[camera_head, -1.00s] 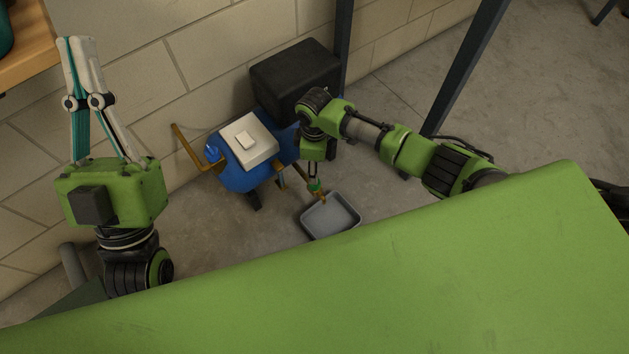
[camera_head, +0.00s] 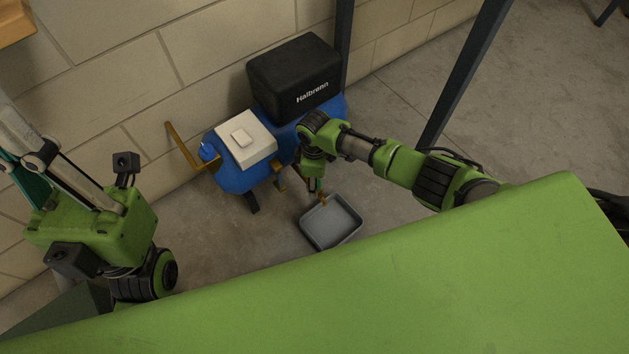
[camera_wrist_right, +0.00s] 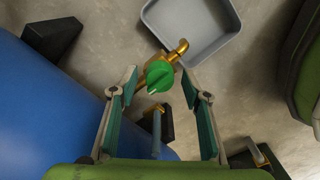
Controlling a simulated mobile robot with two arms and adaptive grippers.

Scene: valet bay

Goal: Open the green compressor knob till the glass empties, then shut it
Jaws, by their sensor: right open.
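In the right wrist view the green knob (camera_wrist_right: 159,74) sits on a brass drain valve with a bent spout (camera_wrist_right: 179,48). My right gripper (camera_wrist_right: 158,83) is open, its two fingers on either side of the knob with gaps. In the head view the right gripper (camera_head: 316,185) points down beside the blue compressor (camera_head: 236,178) and hides the knob. A thin blue-grey tube with a brass end (camera_wrist_right: 157,128), possibly the glass, stands below the knob in the wrist view; I cannot read its level. My left gripper (camera_head: 12,140) is at the left edge, fingertips cut off.
A grey tray (camera_head: 333,222) lies on the floor under the spout. The compressor has a black housing (camera_head: 297,80), a white box (camera_head: 246,138) and a brass pipe (camera_head: 184,148). A block wall stands behind; dark posts (camera_head: 465,75) rise at the right.

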